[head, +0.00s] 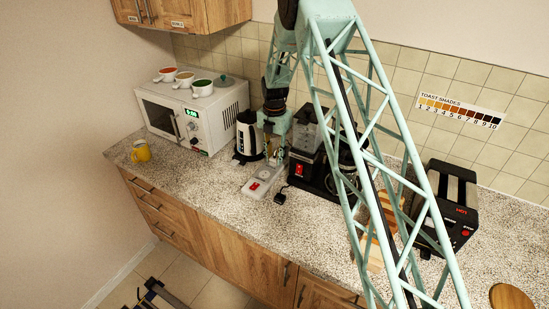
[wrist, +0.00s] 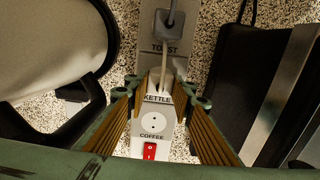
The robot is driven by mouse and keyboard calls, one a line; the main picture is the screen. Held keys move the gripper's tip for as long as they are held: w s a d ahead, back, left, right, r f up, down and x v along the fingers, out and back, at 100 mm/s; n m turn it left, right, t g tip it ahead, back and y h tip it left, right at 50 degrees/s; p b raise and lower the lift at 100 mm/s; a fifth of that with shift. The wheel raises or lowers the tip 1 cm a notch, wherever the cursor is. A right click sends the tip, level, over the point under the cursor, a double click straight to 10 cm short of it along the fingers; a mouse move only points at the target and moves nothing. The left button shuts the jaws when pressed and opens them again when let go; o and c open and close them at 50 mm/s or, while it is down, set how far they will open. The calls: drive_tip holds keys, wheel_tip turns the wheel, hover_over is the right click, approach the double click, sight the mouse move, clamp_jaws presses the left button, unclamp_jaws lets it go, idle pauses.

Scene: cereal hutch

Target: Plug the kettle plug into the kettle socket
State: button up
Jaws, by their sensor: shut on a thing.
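My gripper (head: 268,153) is low over the power strip (head: 262,182), beside the white and black kettle. In the wrist view, its two fingers (wrist: 165,96) stand either side of the strip, shut on a pale grey piece (wrist: 166,68) that appears to be the kettle plug. A pale cord runs over it. The KETTLE label (wrist: 157,98) shows between the fingertips. The kettle socket itself is hidden, and I cannot tell whether the plug is in it. An empty round socket (wrist: 153,122) lies between the KETTLE and COFFEE labels.
A dark plug (wrist: 170,24) sits by the TOAST label. A loose black plug (head: 280,196) lies right of the strip. The kettle (head: 248,137) stands close left, the coffee maker (head: 312,165) close right. The counter front is clear.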

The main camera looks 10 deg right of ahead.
drive_tip(key=o, duration=0.9)
drive_tip(key=shift+r, duration=0.1)
wheel_tip(320, 180, up, 12)
drive_tip(key=shift+f, duration=0.1)
idle(0.7)
